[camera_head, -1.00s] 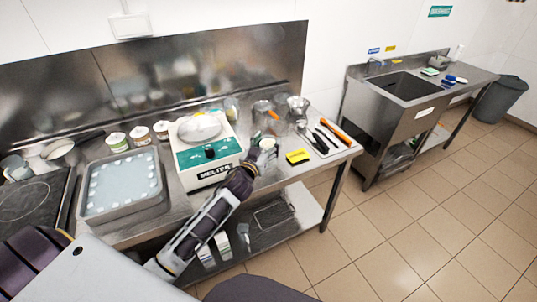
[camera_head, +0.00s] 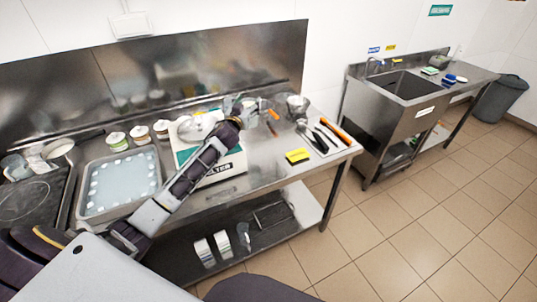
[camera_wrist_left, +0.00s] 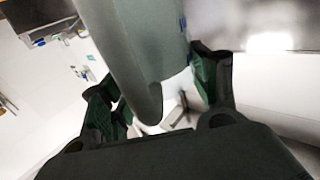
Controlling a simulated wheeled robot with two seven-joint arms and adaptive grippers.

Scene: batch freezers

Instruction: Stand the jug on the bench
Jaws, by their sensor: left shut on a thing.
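The jug (camera_wrist_left: 148,45) fills the upper middle of the left wrist view as a large grey-green, slightly translucent body with a rounded end. My left gripper (camera_wrist_left: 155,98) is shut on it, one dark green finger on each side. In the head view the left gripper (camera_head: 236,118) is above the back of the bench (camera_head: 265,176), behind the scale. Only a small greyish part of the jug (camera_head: 229,103) shows there beyond the fingers. I cannot tell whether the jug touches the bench. My right gripper is in neither view.
A white and green scale (camera_head: 228,168) stands under my left arm. A tray (camera_head: 122,205) and small tubs (camera_head: 139,134) are to its left. The bench's front strip is clear.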

